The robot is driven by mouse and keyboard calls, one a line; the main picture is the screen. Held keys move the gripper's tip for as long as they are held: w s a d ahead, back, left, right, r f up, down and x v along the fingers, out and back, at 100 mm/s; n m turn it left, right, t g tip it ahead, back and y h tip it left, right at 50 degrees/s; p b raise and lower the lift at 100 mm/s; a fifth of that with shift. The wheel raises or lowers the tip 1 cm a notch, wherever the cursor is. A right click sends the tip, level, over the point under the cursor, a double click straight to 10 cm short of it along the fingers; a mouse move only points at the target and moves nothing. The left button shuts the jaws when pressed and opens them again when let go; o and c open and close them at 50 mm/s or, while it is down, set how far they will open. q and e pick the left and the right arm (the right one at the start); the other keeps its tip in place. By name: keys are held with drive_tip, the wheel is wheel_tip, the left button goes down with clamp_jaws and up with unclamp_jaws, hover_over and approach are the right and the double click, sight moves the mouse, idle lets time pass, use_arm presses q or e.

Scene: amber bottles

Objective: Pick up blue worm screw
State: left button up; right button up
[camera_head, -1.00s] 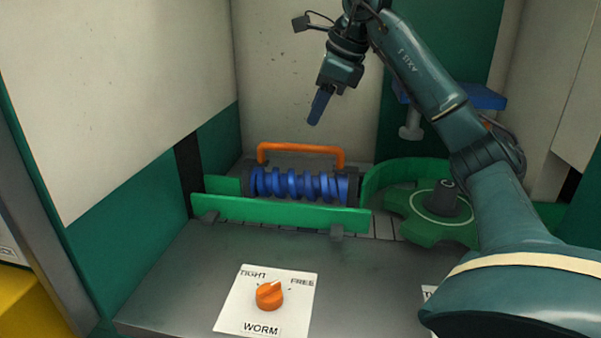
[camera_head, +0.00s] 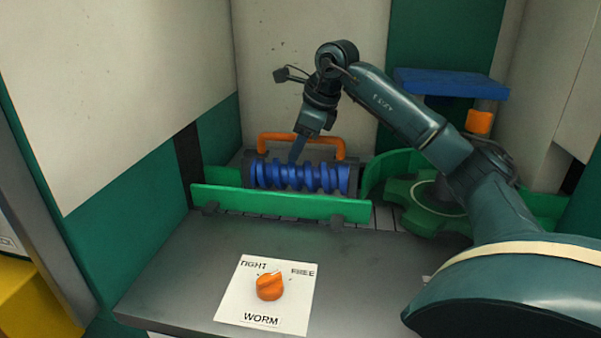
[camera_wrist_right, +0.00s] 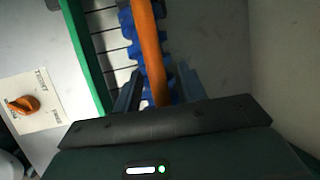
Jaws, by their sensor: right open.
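The blue worm screw (camera_head: 300,178) lies horizontally behind a low green rail in the head view. An orange handle (camera_head: 262,143) arches above it. Parts of the screw (camera_wrist_right: 127,22) also show beside and under the handle (camera_wrist_right: 150,45) in the right wrist view. My right gripper (camera_head: 297,155) points down at the handle's bar. In the wrist view my right gripper (camera_wrist_right: 160,85) is open, with one finger on each side of the orange bar. Whether the fingers touch it I cannot tell. My left gripper is not in view.
The green rail (camera_head: 270,203) runs along the screw's front. A green gear wheel (camera_head: 425,212) stands to the right, below a blue plate (camera_head: 450,83). An orange knob (camera_head: 269,287) sits on a white WORM card. The grey deck around the card is clear.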

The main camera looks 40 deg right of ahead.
drive_tip(key=shift+w+a+f, duration=0.1)
drive_tip(key=shift+w+f, duration=0.1)
drive_tip(key=shift+f, duration=0.25)
clamp_jaws()
drive_tip(key=shift+r, duration=0.2)
